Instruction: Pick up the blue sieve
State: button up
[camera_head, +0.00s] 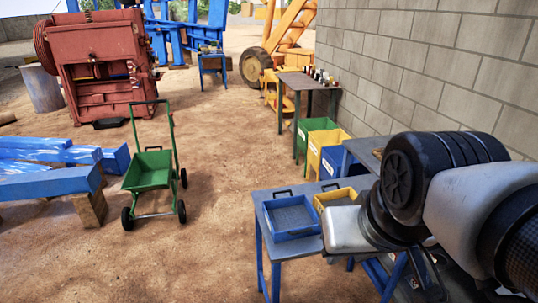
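The blue sieve (291,217) is a shallow square tray with a grey mesh bottom and a dark handle on its far side. It lies flat on a grey table with blue legs. A yellow sieve (336,197) of the same kind lies just right of it, partly hidden by my arm. My arm comes in from the right over the table. A silver block at its end, which looks like the body of my gripper (347,230), is close to the right of the blue sieve. Its fingers cannot be made out, and nothing is seen held.
The grey table (267,194) stands beside a block wall (440,70). Green (313,137), yellow (327,153) and blue bins stand behind it. A green cart (149,171) and blue beams (50,183) are to the left. The sandy floor between the cart and table is clear.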

aim_at(291, 215)
jog(key=k+z, duration=0.3)
jog(key=k+l+z, duration=0.3)
jog(key=j+z, duration=0.15)
jog(key=z, duration=0.3)
jog(key=j+z, duration=0.1)
jog(key=z, duration=0.3)
jog(key=j+z, duration=0.15)
jog(key=z, duration=0.3)
jog(key=i+j, duration=0.1)
jog(key=j, duration=4)
jog(key=i, duration=0.05)
